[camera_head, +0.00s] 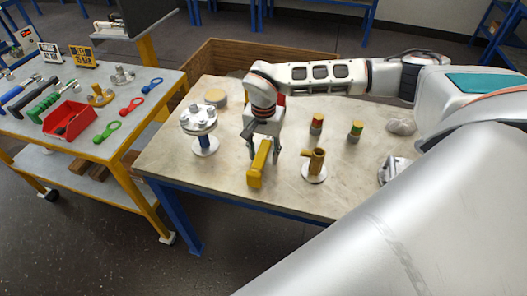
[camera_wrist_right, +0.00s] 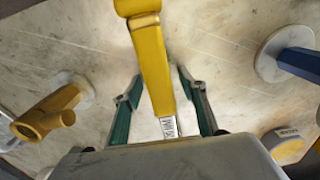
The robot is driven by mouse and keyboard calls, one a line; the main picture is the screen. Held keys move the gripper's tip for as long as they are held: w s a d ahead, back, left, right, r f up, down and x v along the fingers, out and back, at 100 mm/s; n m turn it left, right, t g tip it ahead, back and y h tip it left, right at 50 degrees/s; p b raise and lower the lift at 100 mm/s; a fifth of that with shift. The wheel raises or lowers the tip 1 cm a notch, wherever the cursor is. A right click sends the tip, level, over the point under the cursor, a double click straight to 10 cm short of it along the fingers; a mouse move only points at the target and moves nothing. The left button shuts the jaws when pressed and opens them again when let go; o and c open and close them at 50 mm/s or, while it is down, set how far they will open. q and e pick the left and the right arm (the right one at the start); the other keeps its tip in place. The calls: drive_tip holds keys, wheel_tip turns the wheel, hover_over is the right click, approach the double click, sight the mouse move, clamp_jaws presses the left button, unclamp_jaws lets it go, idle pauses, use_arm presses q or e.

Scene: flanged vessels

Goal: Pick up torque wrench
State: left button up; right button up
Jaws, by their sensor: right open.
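The torque wrench appears to be the yellow-handled tool (camera_head: 257,170) on the worktop, below my right gripper. In the right wrist view its yellow shaft (camera_wrist_right: 152,62) runs between the fingers, with a silver marked section (camera_wrist_right: 169,127) nearest the palm. My right gripper (camera_head: 262,154) points down with its fingers apart, one on each side of the tool. In the right wrist view its green-padded fingers (camera_wrist_right: 158,76) are open, with gaps to the shaft. The tool's far end is cut off there. My left gripper is not in view.
A blue flanged vessel (camera_head: 204,143) stands left of the gripper and a brass vessel (camera_head: 314,166) right. A tan disc (camera_head: 216,97) and two small banded cylinders (camera_head: 317,123) stand farther back. A side table (camera_head: 145,118) holds wrenches and a red bin (camera_head: 70,120).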

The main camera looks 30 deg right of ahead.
sight(263, 148)
clamp_jaws()
drive_tip(key=shift+w+r, duration=0.1)
drive_tip(key=shift+r, duration=0.1)
drive_tip(key=shift+r, duration=0.6)
wheel_tip(263, 148, up, 18)
drive_tip(key=shift+r, duration=0.25)
